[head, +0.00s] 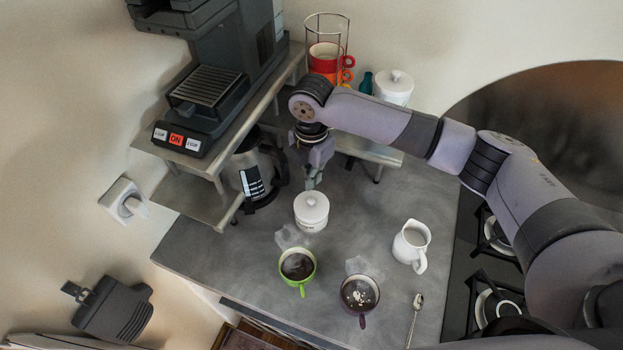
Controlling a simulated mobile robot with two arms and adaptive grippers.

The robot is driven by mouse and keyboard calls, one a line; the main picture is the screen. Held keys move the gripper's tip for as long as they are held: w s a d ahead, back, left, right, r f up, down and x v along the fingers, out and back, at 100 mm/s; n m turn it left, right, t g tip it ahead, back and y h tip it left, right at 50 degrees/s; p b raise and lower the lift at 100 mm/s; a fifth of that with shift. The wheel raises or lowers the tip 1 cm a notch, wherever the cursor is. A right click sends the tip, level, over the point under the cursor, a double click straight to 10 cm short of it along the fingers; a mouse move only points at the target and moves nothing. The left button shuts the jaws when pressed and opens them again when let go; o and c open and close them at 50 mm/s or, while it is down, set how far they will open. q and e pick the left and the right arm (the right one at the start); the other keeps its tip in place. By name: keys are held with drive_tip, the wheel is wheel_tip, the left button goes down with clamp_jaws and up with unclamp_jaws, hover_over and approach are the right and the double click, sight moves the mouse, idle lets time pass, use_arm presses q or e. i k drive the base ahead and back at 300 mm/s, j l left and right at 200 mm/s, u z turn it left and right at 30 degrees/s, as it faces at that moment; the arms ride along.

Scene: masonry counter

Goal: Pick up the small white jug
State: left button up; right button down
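The small white jug (411,244) stands upright on the right part of the grey counter, with its handle toward the lower right. My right gripper (313,183) points down above the counter, to the upper left of the jug and well apart from it. It is near the lidded white sugar pot (311,212), just behind it in the picture. I see its fingers nearly edge-on, so I cannot tell how far they are apart. I do not see my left gripper.
A green cup (297,266) and a dark cup (360,294) steam in front. A spoon (414,318) lies below the jug. A coffee machine (208,83) on a shelf and a glass pot (254,172) stand left. The stove (487,262) is right. The counter between sugar pot and jug is clear.

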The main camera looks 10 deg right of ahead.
sight(413, 250)
drive_tip(key=k, duration=1.5)
